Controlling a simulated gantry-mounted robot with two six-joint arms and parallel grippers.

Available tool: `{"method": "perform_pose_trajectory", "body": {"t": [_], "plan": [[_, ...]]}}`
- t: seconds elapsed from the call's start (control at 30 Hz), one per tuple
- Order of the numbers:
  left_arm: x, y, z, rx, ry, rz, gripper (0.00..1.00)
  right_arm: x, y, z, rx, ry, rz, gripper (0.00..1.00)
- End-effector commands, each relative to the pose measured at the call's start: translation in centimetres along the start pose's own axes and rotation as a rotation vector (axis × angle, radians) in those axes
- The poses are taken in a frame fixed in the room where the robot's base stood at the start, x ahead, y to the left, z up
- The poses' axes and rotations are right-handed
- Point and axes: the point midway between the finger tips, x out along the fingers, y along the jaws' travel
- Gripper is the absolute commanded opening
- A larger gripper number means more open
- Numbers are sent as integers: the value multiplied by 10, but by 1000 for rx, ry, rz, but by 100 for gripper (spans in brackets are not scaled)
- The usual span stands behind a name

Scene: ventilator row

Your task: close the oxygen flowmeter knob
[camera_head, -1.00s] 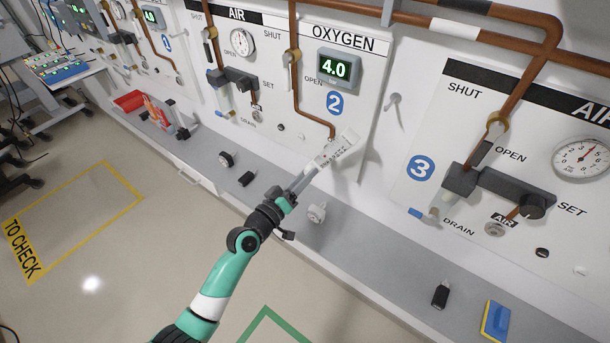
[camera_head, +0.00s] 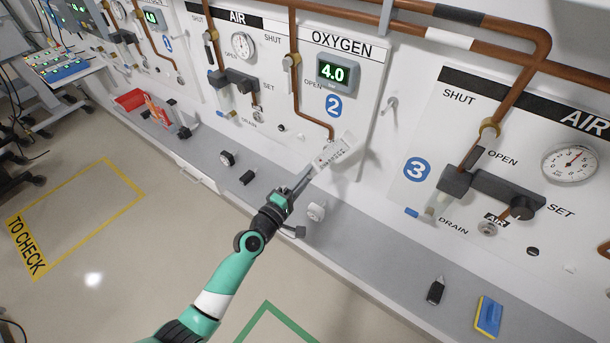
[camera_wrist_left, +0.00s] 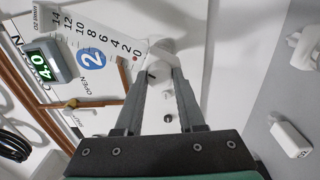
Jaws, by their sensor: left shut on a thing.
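The oxygen flowmeter (camera_head: 335,152) is a white, clear-fronted tube below the OXYGEN panel of station 2. Its scale, from 0 to 14, shows large in the left wrist view (camera_wrist_left: 105,42). The pale flowmeter knob (camera_wrist_left: 158,72) is at the zero end of the scale, between my left fingertips. My left gripper (camera_head: 312,174) reaches up to the flowmeter's lower end. In the left wrist view the gripper (camera_wrist_left: 164,80) is shut on the knob, with a finger on each side. The fingers partly hide the knob. My right gripper is not in view.
The green oxygen display (camera_head: 333,72) reads 4.0. A white fitting (camera_head: 316,211) stands on the grey shelf (camera_head: 375,250) close to my left gripper. Dark fittings (camera_head: 228,158) lie to the left. A blue and yellow sponge (camera_head: 489,316) lies at the right. Copper pipes (camera_head: 296,80) run along the panels.

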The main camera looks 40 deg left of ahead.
Motion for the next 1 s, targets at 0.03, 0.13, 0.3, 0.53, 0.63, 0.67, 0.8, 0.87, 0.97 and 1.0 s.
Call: {"method": "perform_pose_trajectory", "body": {"t": [0.03,0.13,0.3,0.53,0.63,0.67,0.8,0.87,0.97,1.0], "plan": [[0,1,0,-20,1,0,0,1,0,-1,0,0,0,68],[0,0,0,-53,2,-1,0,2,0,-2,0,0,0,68],[0,0,0,-81,3,-1,0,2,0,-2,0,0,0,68],[0,0,0,-89,3,-1,0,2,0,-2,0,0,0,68],[0,0,0,-89,3,-1,0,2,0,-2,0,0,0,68],[0,0,0,-88,3,-1,0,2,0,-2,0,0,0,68],[0,0,0,-88,3,-1,54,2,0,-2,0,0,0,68],[0,0,0,-88,3,-1,65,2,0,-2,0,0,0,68],[0,0,0,-87,3,-1,69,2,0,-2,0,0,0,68],[0,0,0,-87,3,-1,69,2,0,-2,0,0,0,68]]}}
